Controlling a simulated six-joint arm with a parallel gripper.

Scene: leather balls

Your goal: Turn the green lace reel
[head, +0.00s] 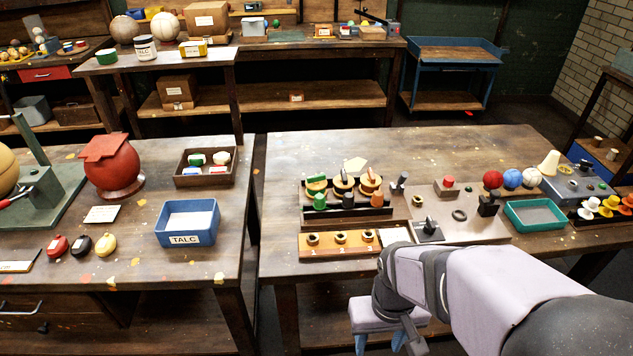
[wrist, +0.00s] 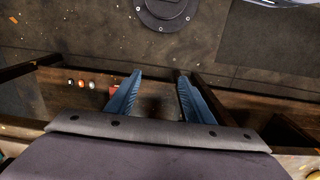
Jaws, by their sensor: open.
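A dark rack (head: 346,210) stands on the right-hand bench and holds a row of reels. The reel at its left end, with a green top (head: 316,183), looks like the green lace reel. A green knob-like piece (head: 320,201) sits just in front of it. The other reels have whitish and orange tops. My gripper (head: 380,345) hangs low in front of the bench's front edge, below and in front of the rack, pointing down. In the wrist view its blue fingers (wrist: 158,76) are apart with nothing between them. The reel does not show in that view.
A wooden block with several rings (head: 341,243) lies between the rack and the front edge. A board with a switch and rings (head: 455,220) is to the right, with a teal tray (head: 536,214) beyond. The bench's back is clear. A blue talc tray (head: 188,222) stands left.

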